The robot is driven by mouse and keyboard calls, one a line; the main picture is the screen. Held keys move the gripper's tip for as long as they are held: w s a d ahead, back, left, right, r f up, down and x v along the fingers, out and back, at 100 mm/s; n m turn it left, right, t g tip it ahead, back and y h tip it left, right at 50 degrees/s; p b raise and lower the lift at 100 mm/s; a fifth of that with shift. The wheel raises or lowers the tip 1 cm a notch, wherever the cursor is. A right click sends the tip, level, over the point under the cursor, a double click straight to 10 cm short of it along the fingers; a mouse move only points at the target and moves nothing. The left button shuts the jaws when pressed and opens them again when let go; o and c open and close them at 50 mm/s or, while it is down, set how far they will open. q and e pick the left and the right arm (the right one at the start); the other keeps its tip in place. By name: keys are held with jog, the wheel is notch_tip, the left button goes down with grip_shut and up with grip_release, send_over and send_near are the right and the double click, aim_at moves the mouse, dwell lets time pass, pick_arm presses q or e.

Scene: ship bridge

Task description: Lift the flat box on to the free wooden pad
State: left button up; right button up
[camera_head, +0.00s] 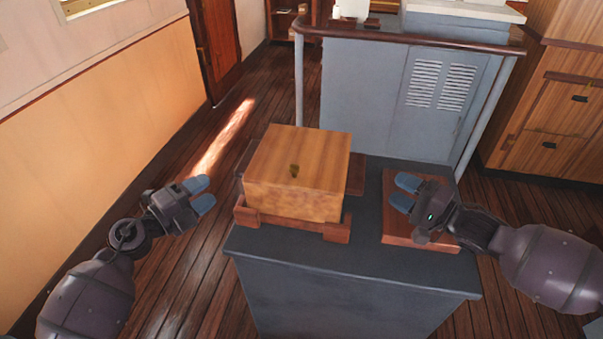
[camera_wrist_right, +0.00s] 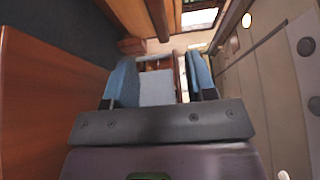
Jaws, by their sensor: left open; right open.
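The flat box (camera_head: 297,165) is light wood with a small dark mark on top. It sits on a dark reddish wooden cradle (camera_head: 336,232) on the left half of the dark grey cabinet top. The free wooden pad (camera_head: 392,232) is a flat reddish board on the right half, with nothing resting on it that I can see. My left gripper (camera_head: 203,193) is open and empty, left of the box and apart from it. My right gripper (camera_head: 401,190) is open and empty, right of the box, and covers part of the pad. Its blue fingers show in the right wrist view (camera_wrist_right: 160,85).
The grey cabinet (camera_head: 350,300) stands in front of me, with a narrow bare strip between box and pad. Behind it are a wooden handrail (camera_head: 410,39) and a grey vented console (camera_head: 400,95). Wooden drawers (camera_head: 560,120) stand at right. Floor is open at left.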

aim_at(235, 171)
pick_arm(q)
jog(key=x, duration=1)
jog(key=shift+w+d, duration=0.2)
jog(key=shift+w, duration=0.05)
pick_arm(e)
jog(key=x, duration=1)
jog(key=shift+w+a, duration=0.25)
pick_arm(q)
jog(key=shift+c, duration=0.3)
pick_arm(e)
jog(key=shift+c, duration=0.3)
pick_arm(q)
grip_shut()
pick_arm(e)
grip_shut()
jog(key=shift+r, duration=0.1)
